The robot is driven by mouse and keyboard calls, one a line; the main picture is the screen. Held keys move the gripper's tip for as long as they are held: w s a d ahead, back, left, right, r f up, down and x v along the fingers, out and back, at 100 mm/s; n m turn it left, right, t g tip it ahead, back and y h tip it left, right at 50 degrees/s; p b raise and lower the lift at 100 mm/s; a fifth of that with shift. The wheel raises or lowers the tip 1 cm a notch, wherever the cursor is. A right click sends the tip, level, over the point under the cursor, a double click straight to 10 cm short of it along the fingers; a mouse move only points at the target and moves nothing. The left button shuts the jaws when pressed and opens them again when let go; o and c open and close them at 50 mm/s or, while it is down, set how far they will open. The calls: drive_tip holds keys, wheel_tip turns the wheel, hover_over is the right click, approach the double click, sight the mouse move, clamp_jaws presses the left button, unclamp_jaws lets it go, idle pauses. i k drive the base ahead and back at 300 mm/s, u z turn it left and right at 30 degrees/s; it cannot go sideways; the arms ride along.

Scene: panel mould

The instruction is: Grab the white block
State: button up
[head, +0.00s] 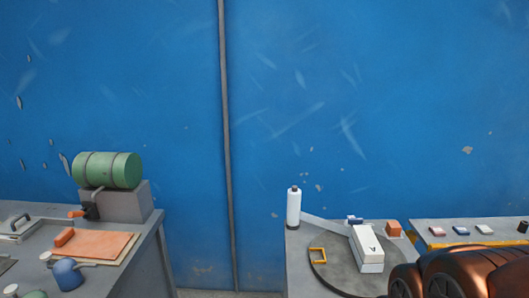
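A white block (368,248), long and box-shaped with a greyish lower side, lies on the round dark plate of the middle-right table. Some small dark marks show on its top. A much smaller whitish piece (484,229) lies on the table at the far right. My gripper is not in view. A copper-coloured part of what looks like my arm fills the lower right corner, near the block's right side in the picture, and hides part of the table.
The left table (150,232) holds a green drum (107,170), an orange board (98,244) and a blue pot (67,274). A gap separates the tables.

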sight(370, 251)
drive_tip(key=u, duration=0.25)
drive_tip(key=k, duration=0.35)
drive_tip(key=u, duration=1.05)
drive_tip(key=k, duration=1)
drive_tip(key=u, duration=0.7)
drive_tip(key=i, duration=1.4)
drive_tip(key=z, duration=0.8)
drive_tip(key=i, duration=1)
drive_tip(key=z, duration=1.5)
drive_tip(key=i, duration=0.5)
drive_tip(key=z, duration=0.45)
